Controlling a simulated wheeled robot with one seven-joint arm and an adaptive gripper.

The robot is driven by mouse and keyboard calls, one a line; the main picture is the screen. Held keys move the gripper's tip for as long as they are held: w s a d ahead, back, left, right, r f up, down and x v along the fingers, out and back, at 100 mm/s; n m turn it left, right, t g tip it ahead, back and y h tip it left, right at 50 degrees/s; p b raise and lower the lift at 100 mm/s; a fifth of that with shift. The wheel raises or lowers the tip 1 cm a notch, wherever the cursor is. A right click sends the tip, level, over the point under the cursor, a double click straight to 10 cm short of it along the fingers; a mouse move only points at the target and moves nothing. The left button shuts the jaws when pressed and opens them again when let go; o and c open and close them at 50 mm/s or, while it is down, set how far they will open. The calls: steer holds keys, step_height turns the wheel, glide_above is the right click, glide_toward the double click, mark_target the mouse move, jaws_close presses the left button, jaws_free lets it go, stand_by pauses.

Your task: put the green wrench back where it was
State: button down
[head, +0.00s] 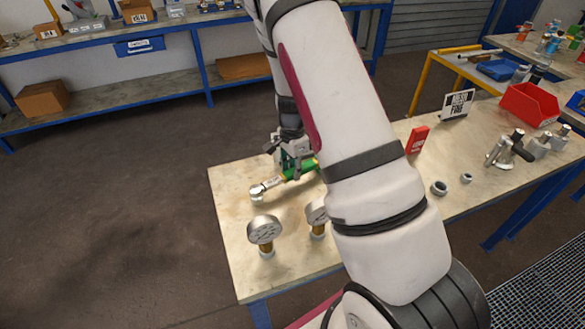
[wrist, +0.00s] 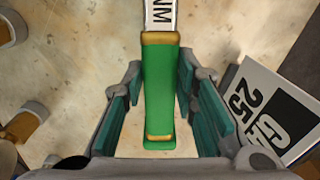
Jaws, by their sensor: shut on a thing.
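The green wrench has a green handle (head: 300,168) and a pale metal shaft that ends in a round head at the lower left, over the near table (head: 228,222). My gripper (head: 294,160) is shut on the green handle, pointing down. In the wrist view the handle (wrist: 158,80) runs upright between the two fingers of my gripper (wrist: 160,98), and the shaft with the letters "NM" goes off the top edge. My arm hides part of the table in the head view. I cannot tell whether the wrench touches the tabletop.
Two dial gauges (head: 264,232) stand on the table close to the wrench. A black-and-white plate (wrist: 268,112) is right of my gripper in the wrist view. A red sign (head: 417,140), metal rings (head: 439,187), valve parts (head: 500,150) and a red bin (head: 531,104) are farther right.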

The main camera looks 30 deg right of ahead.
steer(key=shift+f, duration=0.25)
steer(key=c, duration=1.2)
jaws_free()
step_height(320, 180, up, 12)
steer(key=s+a+r+n+t, duration=0.1)
steer(key=s+a+r+n, duration=0.2)
steer(key=r, duration=0.2)
steer(key=s+a+r+n+t+y, duration=0.1)
steer(key=s+a+r+n, duration=0.15)
steer(key=r, duration=0.25)
steer(key=s+a+r+n, duration=0.2)
steer(key=a+r, duration=0.2)
steer(key=r, duration=0.1)
steer(key=s+a+r+n+t, duration=0.1)
steer(key=s+r+n, duration=0.3)
steer(key=s, duration=0.4)
steer(key=s+a+r+n+t+h, duration=0.1)
steer(key=s+a+r+n+t, duration=0.1)
steer(key=s+a+r+n, duration=0.2)
steer(key=s+n, duration=0.2)
steer(key=s, duration=0.2)
steer(key=shift+s+t, duration=0.15)
steer(key=shift+t, duration=0.15)
